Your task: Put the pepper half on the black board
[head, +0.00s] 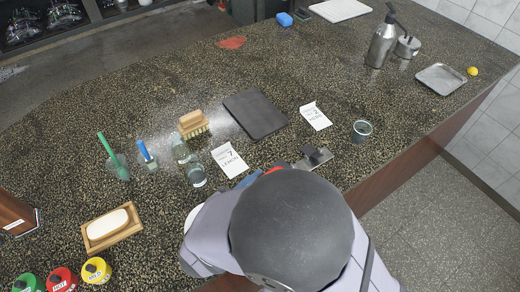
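The black board (255,114) lies flat near the middle of the counter, and its visible top is bare. I cannot make out the pepper half for certain. A small red piece (271,170) shows just past my arm, mostly hidden by it, with a bit of blue beside it; I cannot tell what it is. A flat red thing (232,42), cloth or food, lies far back on the counter. My arm fills the lower middle and hides my gripper, so its fingers and anything in them are not seen.
A wooden brush (193,124) and a clear bottle (187,162) stand left of the board. Two paper cards (229,160) (315,116) and a metal cup (362,131) are close by. A grey plate with a black knob (313,157) lies by my arm.

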